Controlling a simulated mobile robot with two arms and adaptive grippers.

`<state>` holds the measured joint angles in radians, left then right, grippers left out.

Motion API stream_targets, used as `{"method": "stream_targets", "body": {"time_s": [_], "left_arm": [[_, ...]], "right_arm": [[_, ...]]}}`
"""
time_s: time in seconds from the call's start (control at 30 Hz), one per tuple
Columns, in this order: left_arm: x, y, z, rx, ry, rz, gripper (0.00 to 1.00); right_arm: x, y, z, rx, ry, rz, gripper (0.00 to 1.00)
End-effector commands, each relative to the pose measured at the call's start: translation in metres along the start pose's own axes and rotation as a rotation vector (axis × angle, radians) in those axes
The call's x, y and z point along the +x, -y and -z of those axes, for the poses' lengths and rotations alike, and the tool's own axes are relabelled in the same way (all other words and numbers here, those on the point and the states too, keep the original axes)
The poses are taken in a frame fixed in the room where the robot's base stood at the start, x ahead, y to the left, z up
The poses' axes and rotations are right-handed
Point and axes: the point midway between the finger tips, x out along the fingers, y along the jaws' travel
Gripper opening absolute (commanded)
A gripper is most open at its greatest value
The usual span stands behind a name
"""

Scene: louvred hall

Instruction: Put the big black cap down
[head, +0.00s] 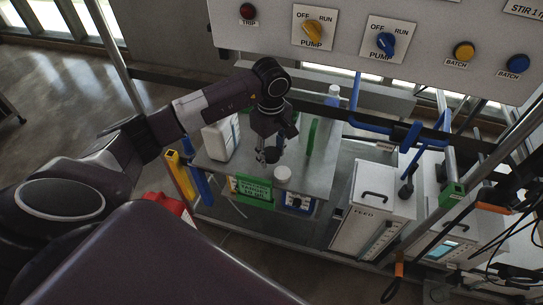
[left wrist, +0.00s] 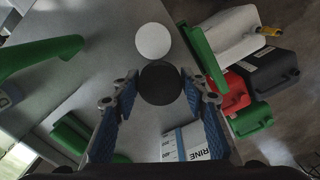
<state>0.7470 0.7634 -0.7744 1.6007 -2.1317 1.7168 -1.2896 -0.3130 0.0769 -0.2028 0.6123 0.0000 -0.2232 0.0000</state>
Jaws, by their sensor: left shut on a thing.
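The big black cap (left wrist: 160,84) is a dark round disc in the left wrist view, between the blue-padded fingers of my left gripper (left wrist: 159,90). My left gripper (head: 266,154) is shut on it, over the grey bench top (head: 317,170) in the head view. How far the cap is above the bench is hard to tell. A white round lid or jar (left wrist: 153,41) is just beyond the cap in the left wrist view; it also shows near the bench's front edge in the head view (head: 282,173). My right gripper is not in view.
A white jug (head: 220,138) is left of the gripper and a green upright object (head: 312,136) to its right. A blue-white bottle (head: 332,96) stands behind. A switch panel (head: 350,35) overhangs the bench. Red, green and black containers (left wrist: 268,73) are below, beside the bench.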

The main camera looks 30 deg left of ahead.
Motion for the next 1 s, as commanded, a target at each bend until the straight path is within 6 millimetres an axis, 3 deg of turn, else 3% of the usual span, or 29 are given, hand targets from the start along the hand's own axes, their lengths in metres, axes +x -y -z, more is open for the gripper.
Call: {"method": "stream_targets", "body": {"time_s": [0.2, 0.3, 0.87, 0.9, 1.0], "left_arm": [[0.029, 0.001, -0.001, 0.0, 0.002, 0.004, 0.0], [0.031, 0.001, 0.0, 0.001, 0.0, 0.001, 0.0], [0.043, 0.0, 0.0, 0.0, 0.0, 0.0, 0.0], [0.042, 0.0, 0.0, 0.0, 0.0, 0.0, 0.42], [0.041, 0.0, 0.0, 0.0, 0.001, 0.001, 0.53]], "right_arm": [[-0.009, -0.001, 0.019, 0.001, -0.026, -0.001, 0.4], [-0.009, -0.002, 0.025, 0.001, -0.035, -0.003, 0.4], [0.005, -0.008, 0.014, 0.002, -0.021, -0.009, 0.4], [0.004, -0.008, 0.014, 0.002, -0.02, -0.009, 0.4], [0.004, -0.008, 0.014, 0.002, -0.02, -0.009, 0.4]]}}
